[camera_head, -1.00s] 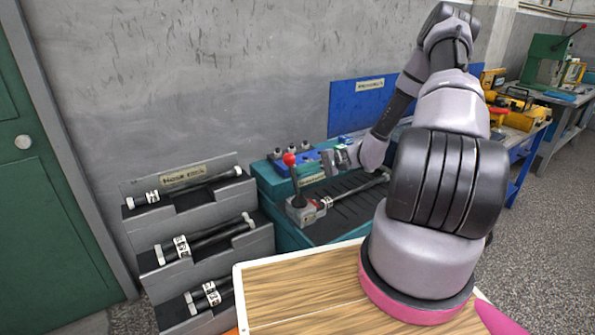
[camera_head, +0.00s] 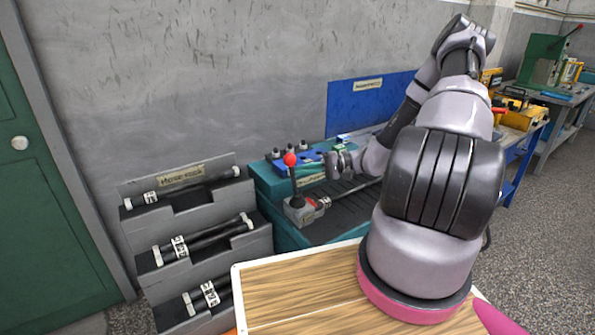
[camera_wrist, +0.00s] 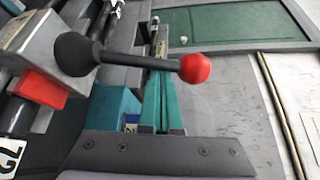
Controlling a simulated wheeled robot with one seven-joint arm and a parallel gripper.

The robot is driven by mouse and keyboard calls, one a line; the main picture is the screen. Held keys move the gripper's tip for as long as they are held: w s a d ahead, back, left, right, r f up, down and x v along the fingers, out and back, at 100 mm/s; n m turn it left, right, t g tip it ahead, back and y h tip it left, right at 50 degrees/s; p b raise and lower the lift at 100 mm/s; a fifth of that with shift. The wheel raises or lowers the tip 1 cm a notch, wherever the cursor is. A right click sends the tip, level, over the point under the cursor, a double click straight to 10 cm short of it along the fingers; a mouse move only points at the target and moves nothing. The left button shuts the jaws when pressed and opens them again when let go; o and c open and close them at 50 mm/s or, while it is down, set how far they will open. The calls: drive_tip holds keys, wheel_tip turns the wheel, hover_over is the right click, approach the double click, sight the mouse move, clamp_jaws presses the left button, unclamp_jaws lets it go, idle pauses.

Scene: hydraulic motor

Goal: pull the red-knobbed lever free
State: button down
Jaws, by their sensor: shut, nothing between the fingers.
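The lever has a red knob (camera_head: 290,159) on a black stick that stands upright from a grey block (camera_head: 299,211) on the teal bench. In the wrist view the lever (camera_wrist: 135,60) runs from the grey block at left to the red knob right of centre. My gripper (camera_head: 326,165) is just right of the lever in the head view. In the wrist view its teal fingers (camera_wrist: 163,80) are together and empty, with their tips close to the stick near the knob. Whether they touch it I cannot tell.
A hose with a red fitting (camera_head: 320,203) joins the block on its right. A blue valve unit (camera_head: 300,160) stands behind on the teal bench (camera_head: 272,192). A grey hose rack (camera_head: 205,205) is at left. A wooden board (camera_head: 290,285) lies in front.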

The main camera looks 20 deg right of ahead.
drive_tip(key=s+n+y, duration=0.1)
drive_tip(key=n, duration=0.1)
drive_tip(key=s+d+n+y, duration=0.1)
drive_tip(key=s+n, duration=0.1)
drive_tip(key=s+n+y, duration=0.1)
drive_tip(key=s+n, duration=0.1)
drive_tip(key=shift+s+d+r+y, duration=0.1)
drive_tip(key=shift+d+y, duration=0.2)
drive_tip(key=shift+s+d, duration=0.15)
drive_tip(key=shift+s, duration=0.4)
drive_tip(key=w+d, duration=0.2)
drive_tip(key=d, duration=0.7)
drive_tip(key=shift+d+f, duration=0.15)
drive_tip(key=shift+f, duration=0.3)
